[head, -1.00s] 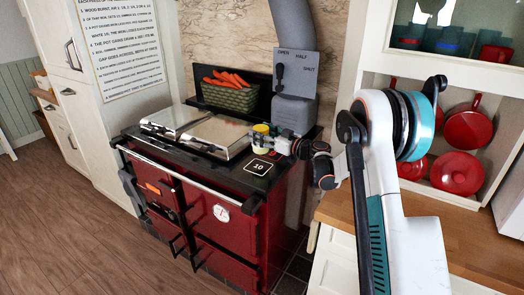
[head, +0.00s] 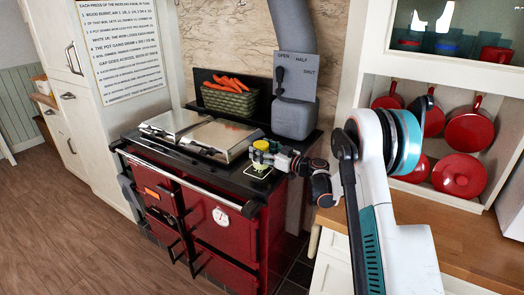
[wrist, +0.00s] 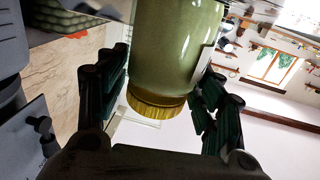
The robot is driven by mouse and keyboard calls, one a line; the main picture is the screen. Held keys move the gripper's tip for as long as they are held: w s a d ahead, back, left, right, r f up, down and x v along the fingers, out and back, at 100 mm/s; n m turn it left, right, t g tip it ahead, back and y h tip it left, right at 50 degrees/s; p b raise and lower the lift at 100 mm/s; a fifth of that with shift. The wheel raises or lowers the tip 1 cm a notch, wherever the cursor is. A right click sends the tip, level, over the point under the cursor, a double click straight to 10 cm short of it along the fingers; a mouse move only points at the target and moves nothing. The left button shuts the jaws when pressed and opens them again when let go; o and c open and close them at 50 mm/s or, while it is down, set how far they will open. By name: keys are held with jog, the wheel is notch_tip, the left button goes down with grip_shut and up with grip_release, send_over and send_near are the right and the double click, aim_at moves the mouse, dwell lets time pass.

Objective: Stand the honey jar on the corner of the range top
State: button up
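The honey jar (head: 261,147), with a yellow lid, is at the front right corner of the range top (head: 232,178). My gripper (head: 268,157) reaches in from the right and is shut on the jar. In the wrist view the greenish jar (wrist: 178,45) with its gold lid (wrist: 157,105) sits between the two dark fingers of my gripper (wrist: 160,92). The jar is over the pale-outlined square mark (head: 257,172) on the dark corner. I cannot tell whether its base touches the surface.
Two silver hob lids (head: 220,137) lie left of the jar. A green basket of carrots (head: 230,97) and a grey flue box (head: 294,117) stand behind. A wooden counter (head: 465,250) is at the right, below shelves with red pans (head: 468,132).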

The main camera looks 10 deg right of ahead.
jog(key=shift+o, duration=0.4)
jog(key=shift+r, duration=0.1)
jog(key=shift+s+d+r, duration=0.1)
jog(key=shift+d, duration=0.05)
jog(key=p+v, duration=0.2)
jog(key=v, duration=0.9)
jog(key=shift+s+d+p, duration=0.2)
jog(key=shift+s+p, duration=0.05)
jog(key=shift+p, duration=0.1)
